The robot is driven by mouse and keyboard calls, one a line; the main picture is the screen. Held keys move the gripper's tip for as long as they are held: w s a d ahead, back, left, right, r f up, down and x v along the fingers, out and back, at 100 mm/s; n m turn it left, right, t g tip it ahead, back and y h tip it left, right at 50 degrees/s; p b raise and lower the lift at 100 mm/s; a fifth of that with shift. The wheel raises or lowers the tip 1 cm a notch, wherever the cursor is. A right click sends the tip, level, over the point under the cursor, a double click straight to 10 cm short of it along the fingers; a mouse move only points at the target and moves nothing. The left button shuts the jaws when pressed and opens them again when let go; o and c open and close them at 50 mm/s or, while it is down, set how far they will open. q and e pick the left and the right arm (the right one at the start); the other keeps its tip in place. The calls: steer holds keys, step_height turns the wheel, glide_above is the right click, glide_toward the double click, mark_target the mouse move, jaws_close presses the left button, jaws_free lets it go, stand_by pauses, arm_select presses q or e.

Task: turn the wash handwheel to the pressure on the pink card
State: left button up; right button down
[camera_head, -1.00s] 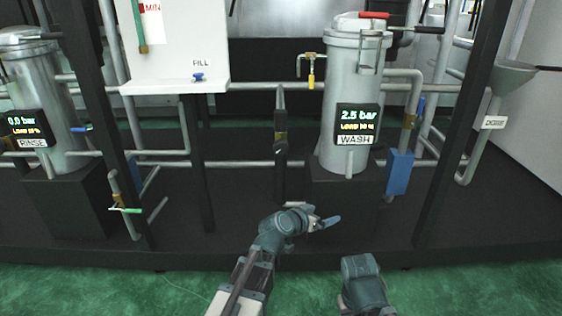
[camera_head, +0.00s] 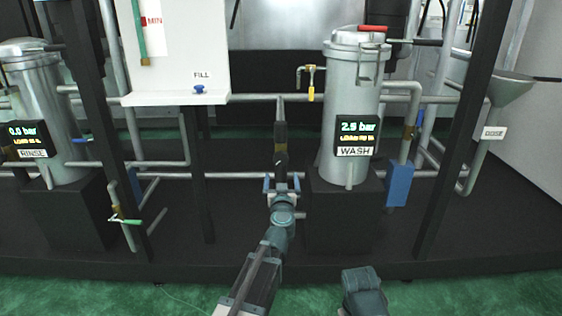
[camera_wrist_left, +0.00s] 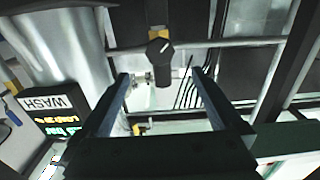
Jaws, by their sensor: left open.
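The wash tank (camera_head: 352,85) is a grey cylinder with a black display (camera_head: 357,134) reading 2.5 bar above a WASH label. On the pipe to its left is a dark knob-like handwheel (camera_head: 281,160). I see no pink card.
A rinse tank (camera_head: 48,115) reading 0.0 bar stands at the left. A white FILL panel (camera_head: 175,70), a blue box (camera_head: 398,184) and a funnel (camera_head: 507,92) flank the wash tank. Dark uprights (camera_head: 455,130) and pipes cross the space. The dark plinth in front is clear.

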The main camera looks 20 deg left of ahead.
mark_target(281, 161)
arm_select(q)
steer(key=x, duration=1.3)
steer(key=c, duration=1.4)
steer(key=shift+n, duration=0.3)
